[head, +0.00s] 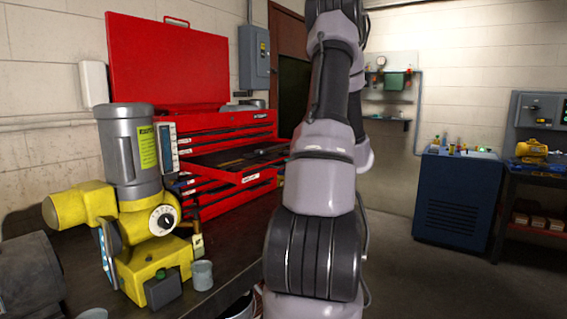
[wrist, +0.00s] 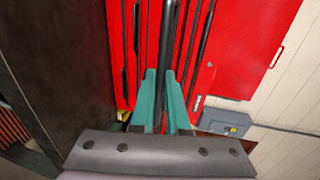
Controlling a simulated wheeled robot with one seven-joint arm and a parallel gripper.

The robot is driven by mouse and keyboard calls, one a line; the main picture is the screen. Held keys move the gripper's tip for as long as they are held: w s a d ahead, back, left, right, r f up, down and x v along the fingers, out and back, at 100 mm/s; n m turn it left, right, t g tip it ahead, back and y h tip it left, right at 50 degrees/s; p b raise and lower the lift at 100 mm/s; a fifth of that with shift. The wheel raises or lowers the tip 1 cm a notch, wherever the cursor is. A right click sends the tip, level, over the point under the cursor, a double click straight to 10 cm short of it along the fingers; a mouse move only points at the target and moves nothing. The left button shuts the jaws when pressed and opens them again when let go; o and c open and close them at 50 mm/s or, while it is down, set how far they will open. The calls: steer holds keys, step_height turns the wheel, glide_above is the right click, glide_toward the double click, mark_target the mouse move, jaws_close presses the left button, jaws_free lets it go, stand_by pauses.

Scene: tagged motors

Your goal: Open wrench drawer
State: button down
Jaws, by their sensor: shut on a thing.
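The red tool chest (head: 205,195) stands on the dark bench with its lid up. One drawer (head: 249,176) is pulled partway out, with dark tools inside and a white label on its front. The labels are too small to read. My gripper (wrist: 163,76) shows in the wrist view as two teal fingers on either side of a dark bar-like drawer handle (wrist: 171,35), closed on it. In the head view my arm hides the gripper and the right end of the open drawer.
A yellow and grey motor (head: 130,205) with a tag stands on the bench in front of the chest, with a grey cup (head: 202,274) beside it. A blue cabinet (head: 456,205) stands at the right. The floor between is clear.

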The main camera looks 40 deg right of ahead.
steer(key=shift+s+d, duration=0.1)
steer(key=shift+s, duration=0.2)
steer(key=c, duration=1.2)
jaws_free()
steer(key=v, duration=1)
steer(key=shift+s+d, duration=0.15)
steer(key=shift+s, duration=0.2)
